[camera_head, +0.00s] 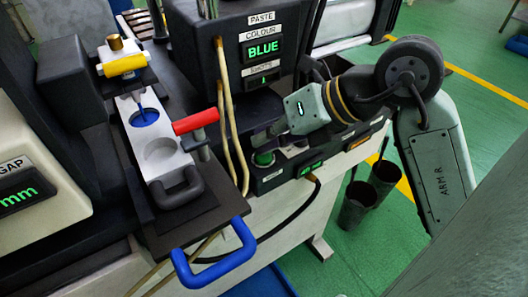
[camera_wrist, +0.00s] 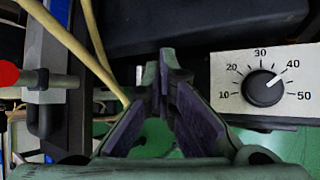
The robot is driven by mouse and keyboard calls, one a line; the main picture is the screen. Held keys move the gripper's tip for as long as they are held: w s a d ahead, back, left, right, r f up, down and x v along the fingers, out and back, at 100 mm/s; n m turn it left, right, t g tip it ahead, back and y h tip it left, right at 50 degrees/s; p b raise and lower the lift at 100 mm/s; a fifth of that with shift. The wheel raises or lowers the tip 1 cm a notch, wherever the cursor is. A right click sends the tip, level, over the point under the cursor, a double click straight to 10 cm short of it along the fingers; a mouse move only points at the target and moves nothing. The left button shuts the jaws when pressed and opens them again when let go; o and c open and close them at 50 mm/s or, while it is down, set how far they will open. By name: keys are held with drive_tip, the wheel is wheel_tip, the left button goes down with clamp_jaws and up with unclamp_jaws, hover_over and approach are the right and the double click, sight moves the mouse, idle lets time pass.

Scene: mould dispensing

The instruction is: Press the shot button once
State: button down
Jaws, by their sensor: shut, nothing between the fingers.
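A round green button (camera_head: 263,158) sits on the left end of the black control box below the paste unit; I take it for the shot button. My gripper (camera_head: 266,140) is shut and empty, with its fingers at the button in the head view. I cannot tell whether they touch it or whether it is pressed down. In the wrist view my gripper's fingertips (camera_wrist: 164,62) meet. The paste display (camera_head: 263,48) reads BLUE, with a small green shots readout (camera_head: 264,80) below.
A dial (camera_wrist: 263,88) marked 10 to 50 points near 40. A white mould (camera_head: 160,150) has one blue-filled cavity under the nozzle and one empty cavity. A red-handled clamp (camera_head: 195,122), beige hoses (camera_head: 229,110) and a blue handle (camera_head: 215,263) lie left of my gripper.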

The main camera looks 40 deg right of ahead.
drive_tip(key=shift+r+p, duration=1.1)
drive_tip(key=shift+r, duration=1.95)
